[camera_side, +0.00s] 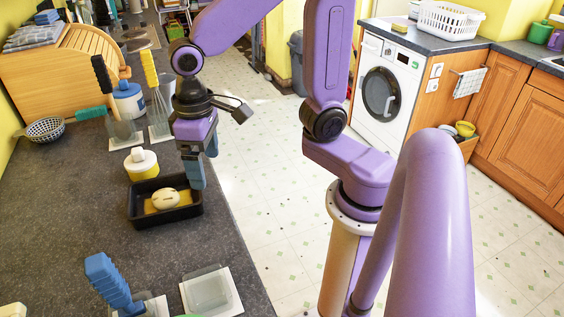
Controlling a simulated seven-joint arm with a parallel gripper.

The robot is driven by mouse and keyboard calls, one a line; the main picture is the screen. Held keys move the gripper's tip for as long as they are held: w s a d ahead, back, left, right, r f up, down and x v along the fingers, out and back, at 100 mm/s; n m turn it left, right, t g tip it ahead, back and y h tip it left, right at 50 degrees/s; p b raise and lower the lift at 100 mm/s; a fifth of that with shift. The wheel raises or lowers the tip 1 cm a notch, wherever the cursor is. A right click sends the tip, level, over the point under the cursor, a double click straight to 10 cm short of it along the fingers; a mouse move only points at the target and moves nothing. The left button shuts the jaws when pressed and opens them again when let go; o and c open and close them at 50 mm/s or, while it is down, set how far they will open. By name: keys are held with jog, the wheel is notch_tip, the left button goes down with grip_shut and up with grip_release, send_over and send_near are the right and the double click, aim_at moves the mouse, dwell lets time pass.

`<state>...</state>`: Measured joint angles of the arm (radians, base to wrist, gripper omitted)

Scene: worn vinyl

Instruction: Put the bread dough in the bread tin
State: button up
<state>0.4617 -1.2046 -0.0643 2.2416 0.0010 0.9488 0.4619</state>
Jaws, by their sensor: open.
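The bread tin (139,214) is a black rectangular pan on the dark worktop. The bread dough (166,199) is a pale oval loaf with small dark marks on top. It lies inside the tin, around the middle, over a yellow patch on the tin's floor. My gripper (196,182) has blue fingers pointing down. It is open and empty, over the tin's back right side and apart from the dough. The fingers hide part of the tin's back right rim.
A white and yellow round tub (141,164) stands just behind the tin. Brushes and a whisk (157,110) stand farther back. A clear square container (210,291) and a blue-handled brush (112,281) are in front. Worktop left of the tin is clear; its edge runs close on the right.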

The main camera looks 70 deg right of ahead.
jog(key=s+d+f+n, duration=0.1)
jog(key=s+d+n, duration=0.4)
jog(key=s+n, duration=0.4)
jog(key=s, duration=0.5)
jog(key=shift+d, duration=0.2)
jog(key=shift+w, duration=0.1)
dwell(0.5)
